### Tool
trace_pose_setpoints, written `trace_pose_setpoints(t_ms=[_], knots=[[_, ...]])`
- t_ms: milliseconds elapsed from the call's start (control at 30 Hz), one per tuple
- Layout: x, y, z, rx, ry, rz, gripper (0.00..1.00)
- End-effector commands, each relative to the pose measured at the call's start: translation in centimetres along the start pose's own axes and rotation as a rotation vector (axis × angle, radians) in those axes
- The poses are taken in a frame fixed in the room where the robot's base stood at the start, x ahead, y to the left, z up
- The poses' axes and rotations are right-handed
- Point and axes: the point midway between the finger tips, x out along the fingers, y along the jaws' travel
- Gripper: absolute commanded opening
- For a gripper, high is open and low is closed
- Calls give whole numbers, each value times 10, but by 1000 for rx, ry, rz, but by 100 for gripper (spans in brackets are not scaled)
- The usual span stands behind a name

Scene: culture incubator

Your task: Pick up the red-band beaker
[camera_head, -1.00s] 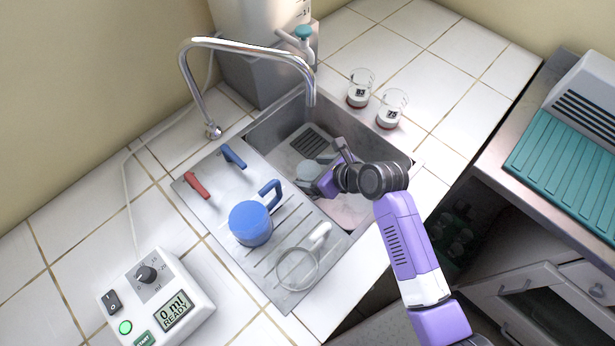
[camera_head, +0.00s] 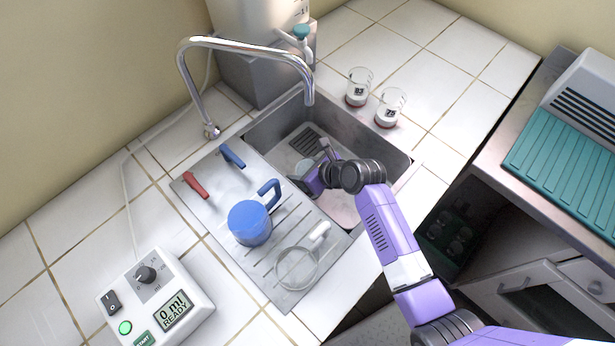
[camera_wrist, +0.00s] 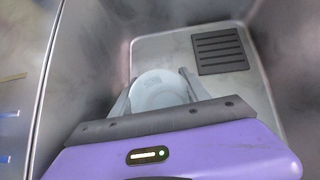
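Two clear glass beakers stand upright on the tiles behind the sink's right end. One (camera_head: 357,88) is labelled 83 and the other (camera_head: 390,108) 75; both show red near the base. My gripper (camera_head: 308,178) is low inside the sink, away from both beakers. In the wrist view my gripper (camera_wrist: 157,92) has its fingers spread on either side of a pale round object (camera_wrist: 158,88). This object also shows in the sink in the head view (camera_head: 304,168), partly hidden by my gripper. I cannot tell whether the fingers touch it or whether it has a red band.
The steel sink (camera_head: 385,152) has walls around my gripper, and a faucet (camera_head: 245,46) arches over it. A blue jug (camera_head: 250,224), a strainer (camera_head: 297,268) and red and blue handles occupy the drainboard. A dispenser box (camera_head: 155,298) sits front left. Tiles right of the beakers are clear.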

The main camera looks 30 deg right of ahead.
Motion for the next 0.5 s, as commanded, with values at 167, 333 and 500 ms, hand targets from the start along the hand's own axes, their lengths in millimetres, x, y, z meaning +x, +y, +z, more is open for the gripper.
trace_pose_setpoints(t_ms=[167,333,500], knots=[[0,0,0,0,0,0,1],[0,0,1,0,-1,-1,0],[-1,0,1,0,-2,-1,0]])
